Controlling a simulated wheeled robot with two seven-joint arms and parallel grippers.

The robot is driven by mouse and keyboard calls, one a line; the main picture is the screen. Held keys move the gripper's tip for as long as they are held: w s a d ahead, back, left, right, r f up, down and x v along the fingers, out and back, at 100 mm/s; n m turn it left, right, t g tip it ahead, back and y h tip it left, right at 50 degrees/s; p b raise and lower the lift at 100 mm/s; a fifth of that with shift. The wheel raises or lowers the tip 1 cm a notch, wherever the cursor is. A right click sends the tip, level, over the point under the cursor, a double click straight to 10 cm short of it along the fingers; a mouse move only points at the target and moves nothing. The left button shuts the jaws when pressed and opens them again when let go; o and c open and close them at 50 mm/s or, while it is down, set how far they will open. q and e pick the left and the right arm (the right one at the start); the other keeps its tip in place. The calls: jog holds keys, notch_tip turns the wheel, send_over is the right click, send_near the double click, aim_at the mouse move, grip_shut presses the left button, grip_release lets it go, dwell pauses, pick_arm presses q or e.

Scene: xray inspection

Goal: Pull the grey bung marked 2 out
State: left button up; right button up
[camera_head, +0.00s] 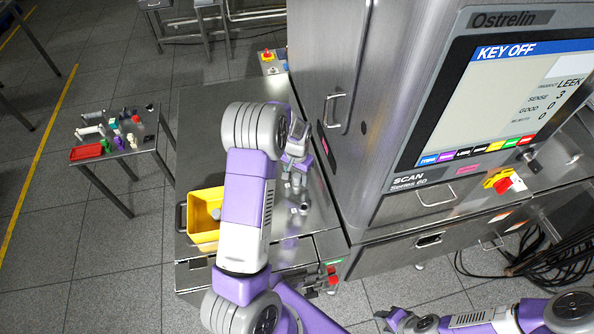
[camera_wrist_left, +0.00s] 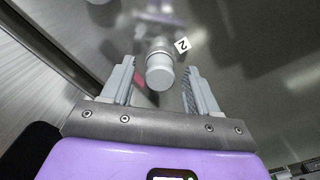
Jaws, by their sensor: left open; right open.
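The grey bung (camera_wrist_left: 159,77) marked 2 shows in the left wrist view as a pale round-ended cylinder. A white tag (camera_wrist_left: 182,45) with a black 2 is beside it on the metal surface. My left gripper (camera_wrist_left: 160,68) is open, with one finger on each side of the bung and a visible gap to each. In the head view my left gripper (camera_head: 296,158) is over the steel bench by the machine, and my arm hides part of the bench. My right gripper (camera_head: 388,318) is low in the head view, over the floor, open and away from the bench.
The X-ray machine's screen (camera_head: 520,85) reads KEY OFF. A yellow bin (camera_head: 196,216) stands on the bench left of my arm. Small grey fittings (camera_head: 304,208) stand on the bench near my gripper. A side table (camera_head: 125,151) at left holds a red tray (camera_head: 86,152) and small items.

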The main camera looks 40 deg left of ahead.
pick_arm(q)
grip_shut()
dwell(0.5)
jog(key=shift+r, duration=0.25)
dwell(1.9)
